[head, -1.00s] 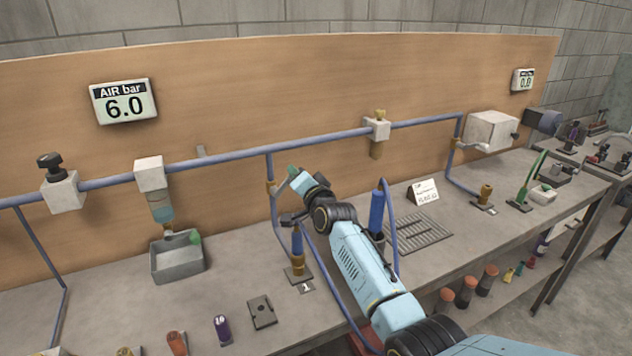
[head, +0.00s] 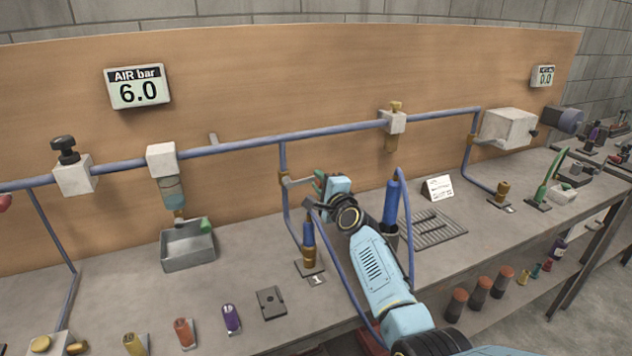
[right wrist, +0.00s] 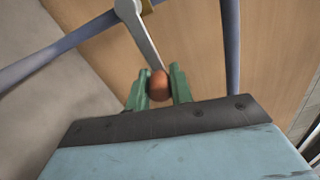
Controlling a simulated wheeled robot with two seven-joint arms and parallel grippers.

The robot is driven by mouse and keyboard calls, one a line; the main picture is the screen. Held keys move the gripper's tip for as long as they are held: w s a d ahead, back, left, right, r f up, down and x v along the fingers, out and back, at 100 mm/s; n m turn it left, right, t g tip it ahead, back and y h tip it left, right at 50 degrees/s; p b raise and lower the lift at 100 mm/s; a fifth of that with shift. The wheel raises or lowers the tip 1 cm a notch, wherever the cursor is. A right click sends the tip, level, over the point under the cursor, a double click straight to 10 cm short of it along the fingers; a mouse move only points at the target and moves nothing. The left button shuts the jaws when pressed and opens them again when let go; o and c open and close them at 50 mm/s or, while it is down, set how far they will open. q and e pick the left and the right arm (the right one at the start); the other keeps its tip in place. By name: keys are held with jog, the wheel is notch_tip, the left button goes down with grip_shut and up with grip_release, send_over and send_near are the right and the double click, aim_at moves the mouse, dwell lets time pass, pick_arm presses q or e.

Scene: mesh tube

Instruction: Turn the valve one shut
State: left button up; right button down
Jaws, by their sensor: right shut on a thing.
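Valve one (head: 284,180) sits on the blue drop pipe above the station with the number 1 plate (head: 317,280). Its grey lever (head: 300,182) sticks out to the right, about level in the head view. My right gripper (head: 319,183) is at the lever's free end. In the right wrist view the lever (right wrist: 146,40) ends in an orange-brown knob (right wrist: 158,84), which lies between the green fingertips (right wrist: 158,88). The gripper is shut on this knob. In the head view the knob is hidden by the gripper. My left gripper is not in view.
A blue tool (head: 391,205) in a holder and its looped hose stand close to my right arm. A grey tray (head: 187,247) is at the left. The wall gauge (head: 137,88) reads 6.0; the small far gauge (head: 544,76) seems to read 0.0.

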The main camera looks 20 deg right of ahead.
jog(key=shift+f+m, duration=0.25)
jog(key=shift+m, duration=0.15)
jog(key=c, duration=1.2)
grip_release()
jog(key=shift+c, duration=0.2)
jog(key=shift+s+p, duration=0.3)
jog(key=shift+s, duration=0.35)
jog(key=s+p, duration=0.2)
jog(key=s, duration=1)
